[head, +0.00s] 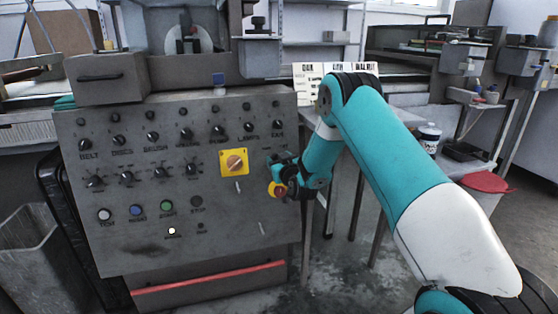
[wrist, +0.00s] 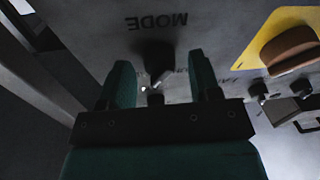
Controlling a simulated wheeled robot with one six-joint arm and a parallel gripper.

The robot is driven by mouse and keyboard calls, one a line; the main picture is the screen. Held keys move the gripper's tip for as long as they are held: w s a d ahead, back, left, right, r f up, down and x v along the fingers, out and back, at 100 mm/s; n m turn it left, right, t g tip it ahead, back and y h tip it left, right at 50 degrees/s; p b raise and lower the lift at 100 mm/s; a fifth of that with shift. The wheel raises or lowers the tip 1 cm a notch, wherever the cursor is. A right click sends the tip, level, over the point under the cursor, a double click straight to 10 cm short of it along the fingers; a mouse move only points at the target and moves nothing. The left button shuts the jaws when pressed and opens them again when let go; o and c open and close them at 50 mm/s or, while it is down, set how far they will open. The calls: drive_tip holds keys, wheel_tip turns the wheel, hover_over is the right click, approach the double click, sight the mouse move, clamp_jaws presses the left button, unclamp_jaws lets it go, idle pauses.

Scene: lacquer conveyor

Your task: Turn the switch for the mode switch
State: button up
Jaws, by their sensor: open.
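The mode switch (wrist: 158,55) is a small black knob on the grey panel, under the word MODE, which appears upside down in the wrist view. My gripper (wrist: 160,72) is open, with one teal finger on each side of the knob in that view. I cannot tell whether either finger touches it. In the head view my gripper (head: 278,163) is at the right edge of the control panel (head: 130,235), and it hides the mode switch there.
A yellow plate with an orange rotary knob (head: 234,162) is just left of my gripper. A red and yellow button (head: 279,189) is just below it. Rows of black knobs and several push buttons (head: 167,207) fill the panel.

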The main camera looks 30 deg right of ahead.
drive_tip(key=c, duration=0.9)
drive_tip(key=shift+f+n+b, duration=0.15)
drive_tip(key=shift+n+b, duration=0.15)
drive_tip(key=shift+b, duration=0.35)
drive_tip(key=shift+f+n+b, duration=0.15)
drive_tip(key=shift+n+b, duration=0.45)
drive_tip(key=shift+b, duration=0.5)
drive_tip(key=n+y+b, duration=0.1)
drive_tip(key=n+b, duration=0.2)
drive_tip(key=b, duration=0.2)
drive_tip(key=shift+n, duration=0.4)
drive_tip(key=shift+r+n+g+y+b, duration=0.15)
drive_tip(key=shift+n+g+y+b, duration=0.15)
drive_tip(key=shift+n+b, duration=1.35)
drive_tip(key=shift+r+n+g+y+b, duration=0.2)
drive_tip(key=shift+n+g+b, duration=0.2)
drive_tip(key=shift+n+b, duration=1.2)
drive_tip(key=shift+n+p, duration=0.3)
drive_tip(key=shift+n, duration=0.25)
